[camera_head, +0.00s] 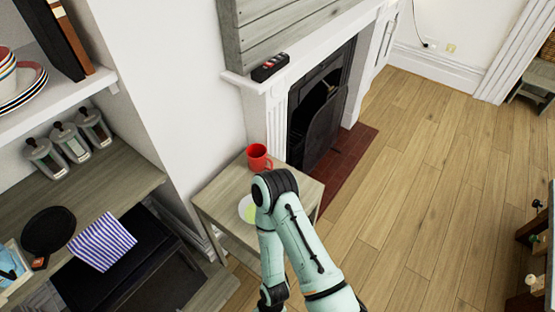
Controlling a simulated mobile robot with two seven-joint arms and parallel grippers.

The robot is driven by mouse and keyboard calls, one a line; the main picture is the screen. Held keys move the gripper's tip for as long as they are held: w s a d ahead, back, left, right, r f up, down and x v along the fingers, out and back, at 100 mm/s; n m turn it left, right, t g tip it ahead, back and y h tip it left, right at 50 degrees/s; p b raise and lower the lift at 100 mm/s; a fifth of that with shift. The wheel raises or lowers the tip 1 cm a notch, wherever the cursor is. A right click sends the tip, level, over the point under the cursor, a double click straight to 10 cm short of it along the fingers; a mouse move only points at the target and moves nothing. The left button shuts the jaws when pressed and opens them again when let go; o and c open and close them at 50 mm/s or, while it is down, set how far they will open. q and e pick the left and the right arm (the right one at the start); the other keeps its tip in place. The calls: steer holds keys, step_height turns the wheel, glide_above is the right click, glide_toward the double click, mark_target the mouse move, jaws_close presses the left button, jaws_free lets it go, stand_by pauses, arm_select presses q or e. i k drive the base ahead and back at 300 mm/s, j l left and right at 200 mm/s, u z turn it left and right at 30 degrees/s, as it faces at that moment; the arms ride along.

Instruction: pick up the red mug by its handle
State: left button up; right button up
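The red mug (258,158) stands upright near the back corner of a small wooden side table (222,196), close to the white wall. Its handle seems to be on the right side. One of my arms comes in from the bottom, bends at a dark joint just in front of the mug in the picture, and runs back down. Neither gripper's fingers show, and nothing is seen touching the mug.
A white plate (245,207) with something yellow-green is partly hidden by my arm. The fireplace (321,114) stands behind the table, with a dark remote-like object (270,68) on its mantel. Shelves with a black pan (48,231) and striped cloth (102,242) are left. Wooden floor (432,165) is open right.

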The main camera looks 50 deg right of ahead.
mark_target(261, 161)
steer(key=z, duration=1.5)
steer(key=l, duration=1.1)
steer(key=k+z, duration=0.05)
steer(key=k, duration=0.05)
